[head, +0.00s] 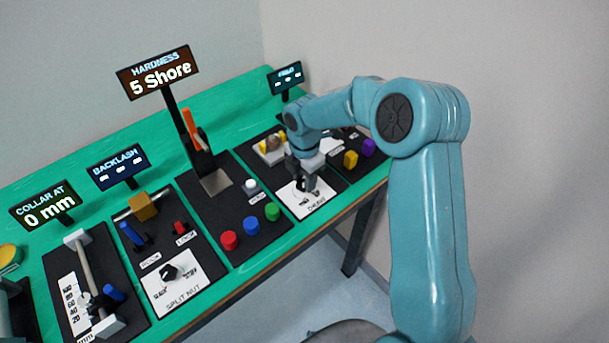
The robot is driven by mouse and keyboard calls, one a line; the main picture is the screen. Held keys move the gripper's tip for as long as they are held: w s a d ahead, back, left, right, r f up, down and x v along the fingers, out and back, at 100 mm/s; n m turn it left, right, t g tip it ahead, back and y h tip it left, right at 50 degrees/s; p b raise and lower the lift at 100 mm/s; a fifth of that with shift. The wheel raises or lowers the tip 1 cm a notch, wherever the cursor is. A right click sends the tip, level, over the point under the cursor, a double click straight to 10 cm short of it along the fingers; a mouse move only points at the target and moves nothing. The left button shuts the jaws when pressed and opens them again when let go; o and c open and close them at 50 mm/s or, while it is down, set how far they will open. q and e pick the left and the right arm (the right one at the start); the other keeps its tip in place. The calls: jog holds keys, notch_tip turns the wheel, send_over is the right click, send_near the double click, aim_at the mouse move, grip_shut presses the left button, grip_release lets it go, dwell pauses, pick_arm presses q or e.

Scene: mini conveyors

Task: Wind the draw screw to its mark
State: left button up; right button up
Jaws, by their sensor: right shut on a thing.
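My right gripper (304,179) reaches down from the right onto a white dial plate (314,207) on a black panel. It is shut on a small dark knob (307,188) there, mostly hidden by the fingers. The plate's lettering is too small to read, so I cannot tell whether this knob is the draw screw, nor see its mark. A small display (285,77) stands behind this panel, its text unreadable. My left gripper is not in view.
Other panels line the green bench (80,179): red, blue and green buttons (251,224), a split nut dial (171,273) and a collar slide (85,265). Displays read hardness 5 Shore (158,72) and collar 0 mm (46,206). Yellow (350,159) and purple (368,147) pieces sit right of my gripper.

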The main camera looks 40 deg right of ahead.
jog(key=shift+w+d+r+n, duration=0.15)
jog(key=shift+w+r+n, duration=0.1)
jog(key=shift+n, duration=0.25)
jog(key=shift+s, duration=0.1)
jog(key=o, duration=1)
jog(key=shift+o, duration=0.2)
jog(key=shift+s+f, duration=0.1)
notch_tip(320, 180, up, 16)
jog(key=shift+r, duration=0.2)
jog(key=shift+s+f, duration=0.1)
